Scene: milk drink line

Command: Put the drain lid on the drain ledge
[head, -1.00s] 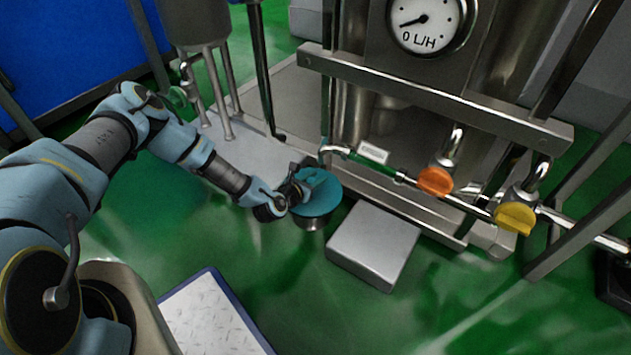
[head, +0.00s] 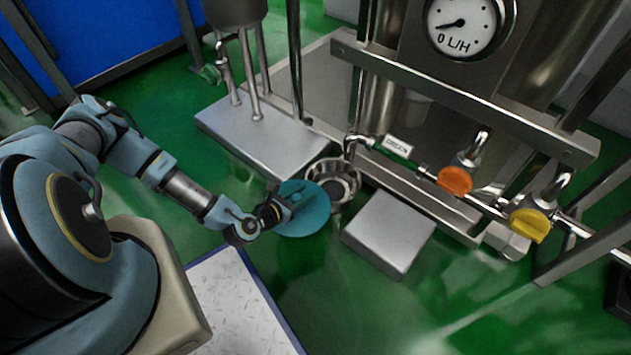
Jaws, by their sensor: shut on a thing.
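The drain lid (head: 309,220) is a round teal disc in the middle of the head view. My gripper (head: 283,204) is shut on it at its upper left part; the grip itself is small and partly hidden by my fingers. The lid is off to the lower left of the drain (head: 347,187), a round steel bowl whose inside shows. The lid appears held above the green floor; its exact height I cannot tell. A low grey flat-topped block (head: 388,228), possibly the drain ledge, stands right of the drain, apart from the lid.
A grey platform (head: 262,140) with a legged steel vessel (head: 236,12) lies behind the lid. A steel frame with a gauge (head: 463,25), a pipe, an orange valve (head: 454,180) and a yellow valve (head: 530,226) stands right. Green floor in front is open.

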